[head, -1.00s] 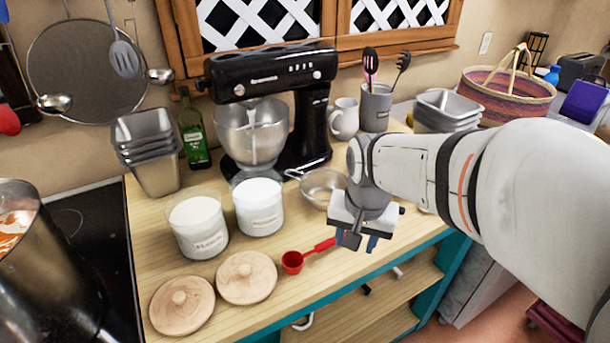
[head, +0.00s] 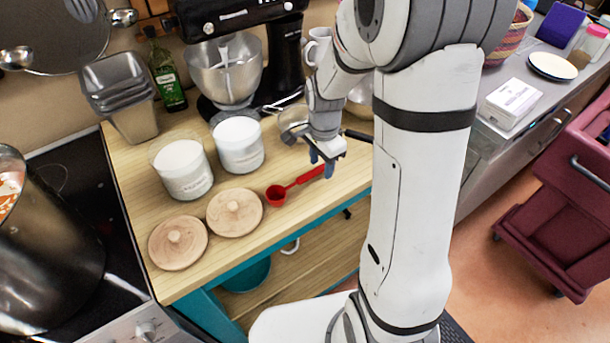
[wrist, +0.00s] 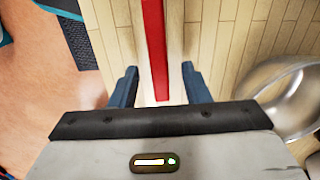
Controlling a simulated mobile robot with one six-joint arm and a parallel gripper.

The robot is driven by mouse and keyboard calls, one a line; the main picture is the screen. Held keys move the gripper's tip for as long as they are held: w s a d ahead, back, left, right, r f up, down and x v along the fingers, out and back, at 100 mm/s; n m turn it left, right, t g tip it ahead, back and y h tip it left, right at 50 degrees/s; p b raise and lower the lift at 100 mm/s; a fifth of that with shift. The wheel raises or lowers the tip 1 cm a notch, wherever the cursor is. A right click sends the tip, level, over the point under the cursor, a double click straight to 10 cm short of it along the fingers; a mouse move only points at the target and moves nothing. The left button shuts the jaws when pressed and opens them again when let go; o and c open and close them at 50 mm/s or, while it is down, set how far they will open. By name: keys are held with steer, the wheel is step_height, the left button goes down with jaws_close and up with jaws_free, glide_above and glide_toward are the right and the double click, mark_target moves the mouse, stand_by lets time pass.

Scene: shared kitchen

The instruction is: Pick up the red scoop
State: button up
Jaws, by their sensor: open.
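The red scoop (head: 292,186) lies on the wooden counter near its front edge, bowl to the left and handle pointing right. My gripper (head: 322,172) is over the far end of the handle. In the wrist view the red handle (wrist: 155,45) runs between the two blue fingers of my gripper (wrist: 160,86). The fingers are apart, one on each side of the handle, and do not appear to touch it. The scoop's bowl is outside the wrist view.
Two wooden lids (head: 235,212) lie left of the scoop, with two white canisters (head: 238,145) behind. A metal bowl (wrist: 290,97) stands close to my gripper. The black stand mixer (head: 284,60) is at the back. The counter's front edge is close.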

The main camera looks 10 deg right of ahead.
steer(key=shift+f, duration=0.95)
jaws_close()
